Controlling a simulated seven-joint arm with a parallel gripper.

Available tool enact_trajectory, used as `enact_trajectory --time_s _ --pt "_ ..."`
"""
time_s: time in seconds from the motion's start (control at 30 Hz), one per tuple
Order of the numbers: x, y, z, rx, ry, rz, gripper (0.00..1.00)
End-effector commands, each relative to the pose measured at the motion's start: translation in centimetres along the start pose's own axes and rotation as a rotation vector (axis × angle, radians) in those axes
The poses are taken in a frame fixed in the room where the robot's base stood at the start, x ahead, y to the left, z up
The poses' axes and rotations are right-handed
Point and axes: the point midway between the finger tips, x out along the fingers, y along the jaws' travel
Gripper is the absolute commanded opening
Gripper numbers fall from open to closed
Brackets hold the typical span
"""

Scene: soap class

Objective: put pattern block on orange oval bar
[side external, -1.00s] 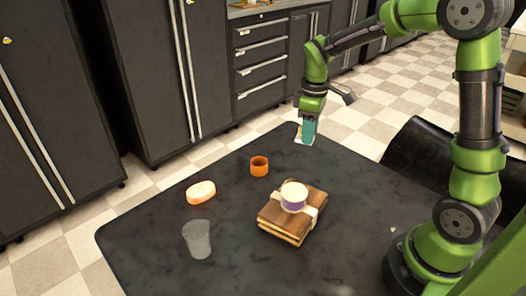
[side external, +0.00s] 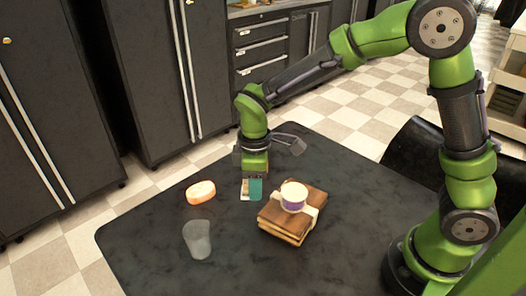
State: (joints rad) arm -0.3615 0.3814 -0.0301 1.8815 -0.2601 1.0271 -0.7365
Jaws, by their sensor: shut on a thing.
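The orange oval bar (side external: 201,192) lies on the dark table, left of my gripper. My gripper (side external: 251,190) points down over the table and is shut on the pattern block (side external: 246,192), a small piece with a white and patterned face. The block is partly hidden by the teal finger. It is held to the right of the orange oval bar and apart from it. The height of the block above the table is hard to tell.
A grey translucent cup (side external: 198,240) stands in front of the orange bar. A stack of wooden boards (side external: 283,222) with a white and purple round tub (side external: 294,197) on it stands at the right. The left part of the table (side external: 140,238) is clear.

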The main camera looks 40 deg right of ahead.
Motion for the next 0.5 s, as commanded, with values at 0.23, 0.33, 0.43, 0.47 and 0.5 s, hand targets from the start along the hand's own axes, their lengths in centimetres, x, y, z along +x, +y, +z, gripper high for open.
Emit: enact_trajectory --time_s 0.23,0.33,0.43,0.47,0.5 --pt "0.8 2.3 -4.8 0.001 0.001 0.001 0.08" --pt "1.0 3.3 -6.8 0.001 0.000 0.002 0.08" --pt "1.2 4.2 -8.7 0.001 0.000 0.001 0.08" --pt "1.2 4.5 -9.3 0.000 0.000 0.001 0.08" --pt "1.3 4.8 -10.0 0.000 0.000 0.001 0.08"
